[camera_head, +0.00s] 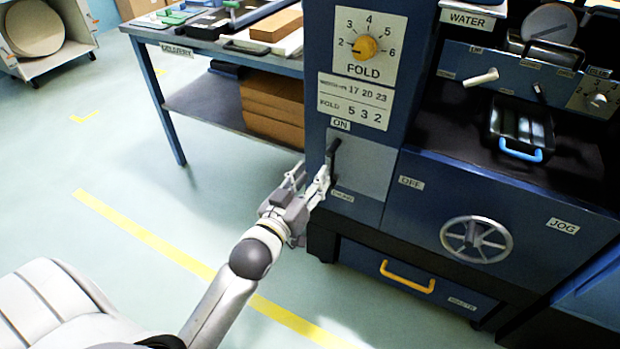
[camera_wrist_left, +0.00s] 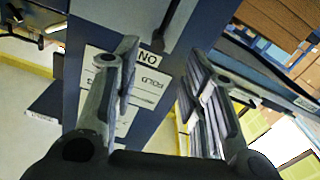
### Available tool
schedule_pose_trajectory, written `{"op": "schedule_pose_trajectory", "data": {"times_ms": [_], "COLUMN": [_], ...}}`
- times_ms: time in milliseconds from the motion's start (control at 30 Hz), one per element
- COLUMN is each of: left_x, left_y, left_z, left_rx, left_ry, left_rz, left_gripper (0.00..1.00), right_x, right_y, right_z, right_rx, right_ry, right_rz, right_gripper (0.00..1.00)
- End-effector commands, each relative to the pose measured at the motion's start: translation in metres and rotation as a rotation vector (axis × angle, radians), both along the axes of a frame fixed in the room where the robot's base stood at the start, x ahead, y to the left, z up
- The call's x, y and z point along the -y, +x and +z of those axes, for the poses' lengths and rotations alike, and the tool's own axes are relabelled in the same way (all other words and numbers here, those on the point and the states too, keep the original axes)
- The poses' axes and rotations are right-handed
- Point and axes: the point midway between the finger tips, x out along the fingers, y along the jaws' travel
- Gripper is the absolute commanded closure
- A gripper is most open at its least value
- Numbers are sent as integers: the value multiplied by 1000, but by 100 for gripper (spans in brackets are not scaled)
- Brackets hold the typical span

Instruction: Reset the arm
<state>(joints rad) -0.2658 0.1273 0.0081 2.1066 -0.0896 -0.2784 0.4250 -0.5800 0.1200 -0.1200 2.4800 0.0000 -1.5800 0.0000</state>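My left gripper (camera_head: 312,174) is in front of the blue machine's grey switch plate (camera_head: 362,178), close to a dark lever (camera_head: 333,154). In the left wrist view, its two fingers stand apart with a clear gap between them (camera_wrist_left: 162,55), and nothing is held. The lever points up toward the ON label (camera_head: 341,123). Whether a finger touches the lever I cannot tell. In the left wrist view, the ON label (camera_wrist_left: 149,57) and a white plate with FOLD lettering (camera_wrist_left: 125,90) show behind the fingers. My right gripper is not in view.
The fold dial (camera_head: 365,47) is above the switch plate. A handwheel (camera_head: 476,239) and a yellow-handled drawer (camera_head: 407,277) are on the machine's front. A delivery table (camera_head: 190,38) stands behind at the left. The floor left of my arm is open, with a yellow line (camera_head: 150,237).

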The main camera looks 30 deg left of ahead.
Motion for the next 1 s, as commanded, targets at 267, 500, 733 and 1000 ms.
{"op": "schedule_pose_trajectory", "data": {"times_ms": [267,500,733,1000], "left_x": [0,0,5,23], "left_y": [-1,-1,-17,-96], "left_z": [0,0,-29,-106], "left_rx": [1,0,-150,-615], "left_ry": [0,0,33,152], "left_rz": [0,0,4,-45], "left_gripper": [61,61,61,61], "right_x": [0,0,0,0], "right_y": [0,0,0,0], "right_z": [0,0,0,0], "right_rx": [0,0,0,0], "right_ry": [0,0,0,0], "right_rz": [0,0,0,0], "right_gripper": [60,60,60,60]}}
